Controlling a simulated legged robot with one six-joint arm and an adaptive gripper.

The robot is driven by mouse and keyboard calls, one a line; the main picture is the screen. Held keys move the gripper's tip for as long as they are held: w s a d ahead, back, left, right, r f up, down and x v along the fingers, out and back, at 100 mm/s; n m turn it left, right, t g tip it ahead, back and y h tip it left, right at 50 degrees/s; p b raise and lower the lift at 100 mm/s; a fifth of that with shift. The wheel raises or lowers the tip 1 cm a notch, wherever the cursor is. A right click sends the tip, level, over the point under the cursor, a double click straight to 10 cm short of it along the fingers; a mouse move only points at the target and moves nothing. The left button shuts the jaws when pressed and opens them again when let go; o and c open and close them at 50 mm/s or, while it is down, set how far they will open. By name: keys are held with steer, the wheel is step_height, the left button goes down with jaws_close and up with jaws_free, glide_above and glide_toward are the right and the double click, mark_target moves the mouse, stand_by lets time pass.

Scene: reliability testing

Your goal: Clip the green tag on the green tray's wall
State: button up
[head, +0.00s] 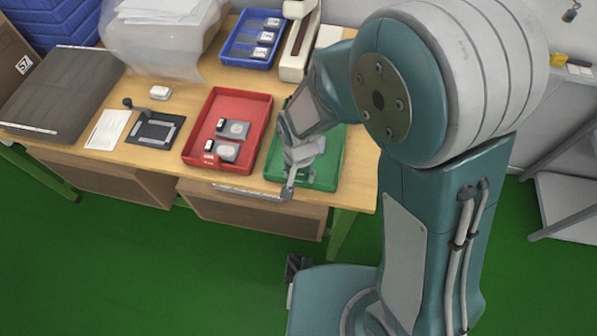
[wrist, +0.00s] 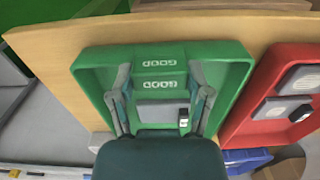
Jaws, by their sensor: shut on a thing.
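The green tray (head: 332,160) stands at the right end of the bench and fills the middle of the wrist view (wrist: 90,72). The green tag (wrist: 158,84) has white "GOOD" lettering, upside down in the wrist view. My gripper (wrist: 160,76) is shut on it, one finger at each side. The tag is at the tray's near wall; a second "GOOD" shows just above it there. I cannot tell whether the tag touches or straddles the wall. In the head view my gripper (head: 297,180) is over the tray's near left side and the tag is not clear.
A grey part (wrist: 160,111) with a small black piece lies inside the green tray. A red tray (head: 190,150) with grey and black parts stands close on its left. A blue tray (head: 232,50) is behind. The bench's front edge is close to the trays.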

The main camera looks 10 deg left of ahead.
steer(key=o, duration=1)
steer(key=shift+r, duration=0.1)
steer(key=shift+r, duration=3.45)
steer(key=s+d+r+t, duration=0.2)
steer(key=s+d+r, duration=0.2)
steer(key=d+r, duration=0.5)
steer(key=s+d+r+t, duration=0.3)
steer(key=s+d+r, duration=0.1)
steer(key=d+r, duration=0.5)
steer(key=shift+s+d+r+n+t, duration=0.2)
steer(key=shift+d+r+n+t, duration=0.15)
steer(key=shift+d, duration=0.8)
